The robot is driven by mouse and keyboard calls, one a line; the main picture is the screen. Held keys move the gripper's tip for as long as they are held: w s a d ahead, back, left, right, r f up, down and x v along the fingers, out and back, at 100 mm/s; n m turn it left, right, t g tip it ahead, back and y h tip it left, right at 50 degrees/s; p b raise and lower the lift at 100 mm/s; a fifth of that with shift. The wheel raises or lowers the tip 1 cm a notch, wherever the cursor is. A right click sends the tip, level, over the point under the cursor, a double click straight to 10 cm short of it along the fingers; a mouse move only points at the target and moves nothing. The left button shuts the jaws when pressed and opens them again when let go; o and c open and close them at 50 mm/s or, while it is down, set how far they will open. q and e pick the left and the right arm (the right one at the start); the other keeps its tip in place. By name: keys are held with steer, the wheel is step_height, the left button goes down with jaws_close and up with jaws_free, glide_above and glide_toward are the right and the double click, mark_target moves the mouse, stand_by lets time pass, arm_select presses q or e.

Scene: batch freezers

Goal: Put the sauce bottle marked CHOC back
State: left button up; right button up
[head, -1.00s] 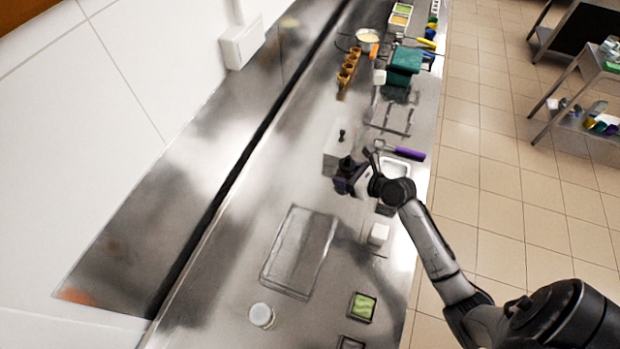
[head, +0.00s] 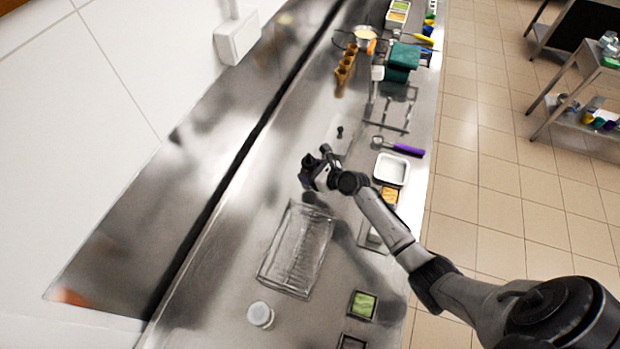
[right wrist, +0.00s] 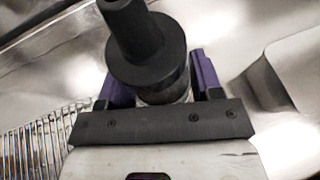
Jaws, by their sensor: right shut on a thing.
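My right gripper (head: 312,173) is shut on a sauce bottle (right wrist: 148,48) and holds it over the steel counter, just beyond the wire rack. In the right wrist view the bottle shows a black cap and nozzle between the purple fingers. Most of its body is hidden behind the gripper and no marking is readable. Another black nozzle (head: 339,131) stands up from a steel holder on the counter, a little beyond and right of my gripper. My left gripper is not in view.
A wire rack over a tray (head: 297,250) lies nearer on the counter. A white-lidded tub (head: 260,315), a pan of green food (head: 362,305), a white tray (head: 391,168) and a purple-handled tool (head: 408,150) are around. The wall runs along the left.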

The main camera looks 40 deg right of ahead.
step_height(320, 180, down, 4)
steer(key=shift+r+b, duration=0.1)
steer(key=shift+b, duration=0.6)
steer(key=o, duration=0.9)
steer(key=shift+f, duration=0.2)
steer(key=shift+o, duration=0.2)
